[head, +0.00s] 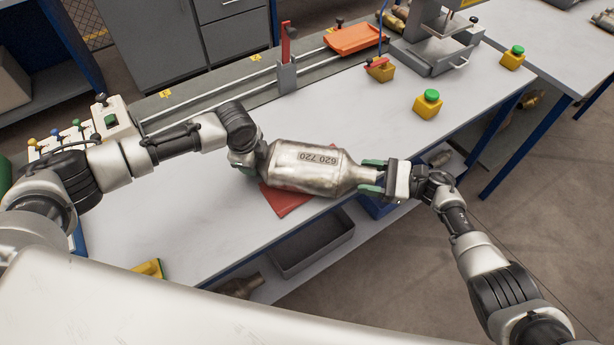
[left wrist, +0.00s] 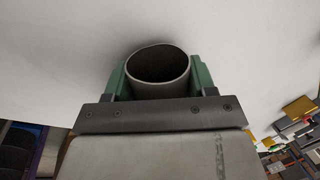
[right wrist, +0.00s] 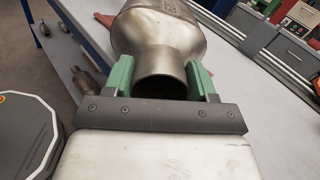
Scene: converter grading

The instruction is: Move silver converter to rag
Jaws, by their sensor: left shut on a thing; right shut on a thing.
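The silver converter (head: 308,167), marked "620 720", is held level between my two grippers, over or on the red rag (head: 284,200). Its body hides most of the rag; I cannot tell whether they touch. My right gripper (head: 371,178) is shut on the converter's right pipe end; in the right wrist view its green fingers (right wrist: 162,82) sit on both sides of the pipe. My left gripper is shut on the other pipe end; in the left wrist view its green fingers (left wrist: 158,75) flank the open pipe mouth (left wrist: 158,65). In the head view its fingers are mostly hidden.
The white bench top (head: 340,110) is clear around the rag. A yellow box with a green button (head: 428,104) stands to the right. A rail with a red-handled stop (head: 287,62) runs behind. A grey bin (head: 312,247) sits below the front edge. An orange tray (head: 356,39) lies at the back.

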